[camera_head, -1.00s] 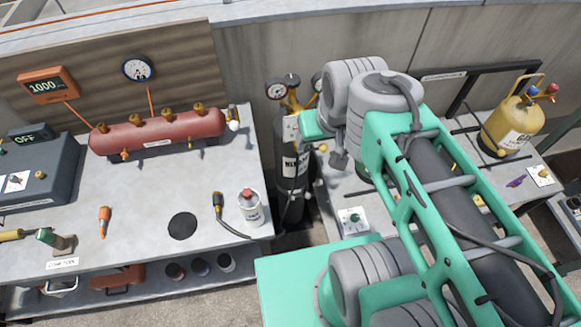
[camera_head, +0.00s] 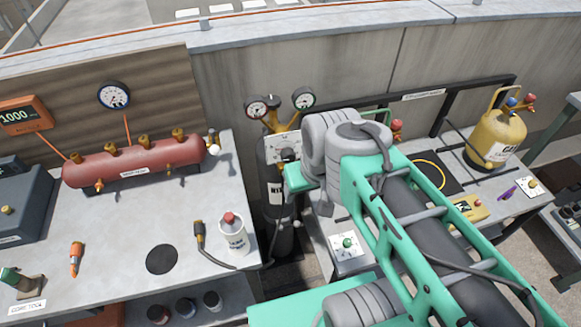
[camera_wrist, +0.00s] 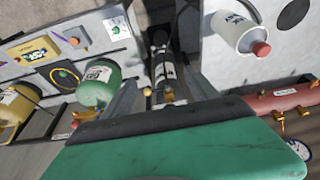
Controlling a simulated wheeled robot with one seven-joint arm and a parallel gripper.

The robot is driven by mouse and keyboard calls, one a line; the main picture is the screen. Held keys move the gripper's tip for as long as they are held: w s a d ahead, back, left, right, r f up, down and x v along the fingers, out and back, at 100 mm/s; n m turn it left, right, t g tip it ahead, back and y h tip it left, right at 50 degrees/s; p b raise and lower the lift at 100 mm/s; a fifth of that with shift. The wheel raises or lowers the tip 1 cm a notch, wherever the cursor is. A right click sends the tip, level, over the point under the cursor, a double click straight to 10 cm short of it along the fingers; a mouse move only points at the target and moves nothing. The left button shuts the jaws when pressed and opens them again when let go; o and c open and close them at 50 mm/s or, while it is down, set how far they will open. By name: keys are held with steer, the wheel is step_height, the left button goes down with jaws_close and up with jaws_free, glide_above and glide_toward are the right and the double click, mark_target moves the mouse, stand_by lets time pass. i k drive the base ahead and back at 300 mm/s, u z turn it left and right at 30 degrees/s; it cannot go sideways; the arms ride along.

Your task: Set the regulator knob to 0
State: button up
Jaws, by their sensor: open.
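The regulator (camera_head: 281,122) is brass, with two round gauges, on top of a black cylinder (camera_head: 275,193) behind the gap between the benches. A pale plate (camera_head: 276,147) with a dark round part, possibly the knob, shows below the gauges; its setting is unreadable. In the wrist view the cylinder (camera_wrist: 163,68) appears upside down, with brass parts (camera_wrist: 171,97) near my gripper's base. My gripper (camera_wrist: 165,88) is open and empty, its grey fingers either side of the cylinder in that view. Contact with the knob cannot be seen. My arm hides the fingers in the head view.
The left bench holds a red manifold (camera_head: 135,163), a white can (camera_head: 233,234) and a hose end (camera_head: 199,232). The right bench holds a yellow cylinder (camera_head: 496,138), a yellow meter (camera_head: 467,210) and a green cylinder (camera_wrist: 98,84). A wall stands behind.

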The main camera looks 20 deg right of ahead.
mark_target(288, 155)
steer(key=u, duration=0.35)
steer(key=k, duration=1.05)
steer(key=u, duration=0.8)
steer(key=i, duration=0.3)
